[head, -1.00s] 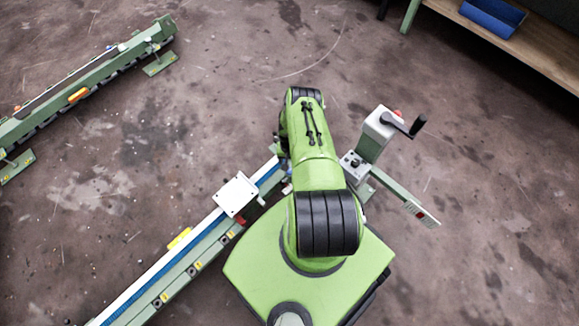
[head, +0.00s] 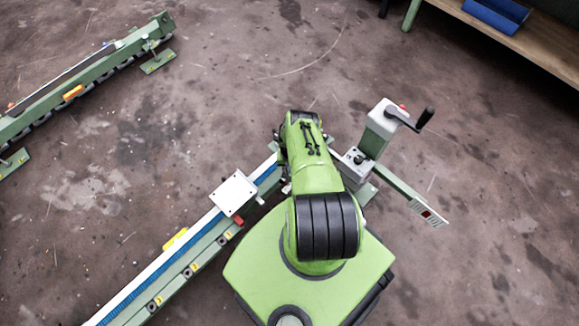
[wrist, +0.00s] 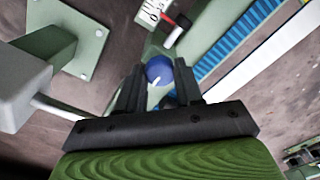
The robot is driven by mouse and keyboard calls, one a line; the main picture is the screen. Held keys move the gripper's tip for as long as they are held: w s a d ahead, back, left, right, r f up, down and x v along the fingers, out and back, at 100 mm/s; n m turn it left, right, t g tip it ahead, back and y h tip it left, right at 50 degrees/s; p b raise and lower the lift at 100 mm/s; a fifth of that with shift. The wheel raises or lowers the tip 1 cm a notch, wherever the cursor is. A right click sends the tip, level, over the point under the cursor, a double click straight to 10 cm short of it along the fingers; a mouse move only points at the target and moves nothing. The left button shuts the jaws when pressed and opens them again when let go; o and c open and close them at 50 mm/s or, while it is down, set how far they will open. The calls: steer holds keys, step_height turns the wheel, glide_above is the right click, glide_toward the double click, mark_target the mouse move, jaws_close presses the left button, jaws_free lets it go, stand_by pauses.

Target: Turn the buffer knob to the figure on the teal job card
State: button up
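In the wrist view a round blue knob (wrist: 159,70) with a white pointer mark sits between the fingertips of my gripper (wrist: 158,76). The two dark fingers stand apart, one on each side of the knob, with what looks like a narrow gap to it. I cannot tell whether either finger touches it. In the head view my arm hides the gripper and the knob. I cannot make out a teal job card in either view. A small pale plate with dark marks (wrist: 150,12) shows at the top of the wrist view, too small to read.
A long rail with a blue strip (head: 150,283) and a white plate (head: 233,193) lies to the left of my arm. A crank post (head: 384,120) and a green bar with a red-marked end (head: 427,212) stand to the right. Open floor lies beyond.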

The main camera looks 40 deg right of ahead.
steer(key=shift+c, duration=1.1)
steer(key=shift+m, duration=0.3)
steer(key=m, duration=0.3)
steer(key=shift+m, duration=0.3)
steer(key=m, duration=0.4)
steer(key=shift+m, duration=0.3)
steer(key=m, duration=0.5)
steer(key=shift+m, duration=2.4)
